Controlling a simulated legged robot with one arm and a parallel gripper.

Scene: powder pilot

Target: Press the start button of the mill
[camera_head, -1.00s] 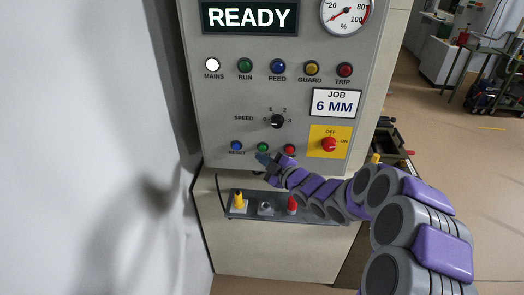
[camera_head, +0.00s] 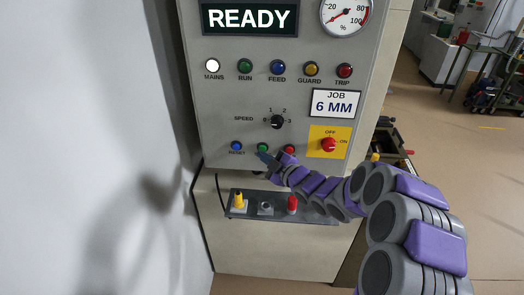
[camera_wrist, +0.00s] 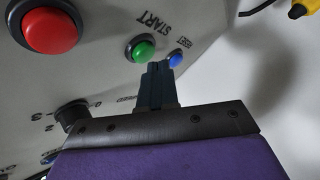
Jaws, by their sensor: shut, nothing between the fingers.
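The mill (camera_head: 215,120) is a grey cabinet, and its display (camera_head: 248,18) reads READY. Its green start button (camera_head: 263,147) sits low on the panel between the blue reset button (camera_head: 237,146) and a red button (camera_head: 289,149). In the wrist view, the green button (camera_wrist: 143,50) is next to the START label, with the blue button (camera_wrist: 175,58) beside it. My gripper (camera_head: 264,156) is shut and empty, its tips just below the green button. In the wrist view, the fingertips (camera_wrist: 158,66) appear close to the green and blue buttons; I cannot tell whether they touch either.
A speed knob (camera_head: 278,121) and a red rotary switch on a yellow plate (camera_head: 316,146) are above and right of the buttons. A ledge (camera_head: 250,209) below carries a yellow, a grey and a red part. A pale wall (camera_head: 90,150) stands close on the left.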

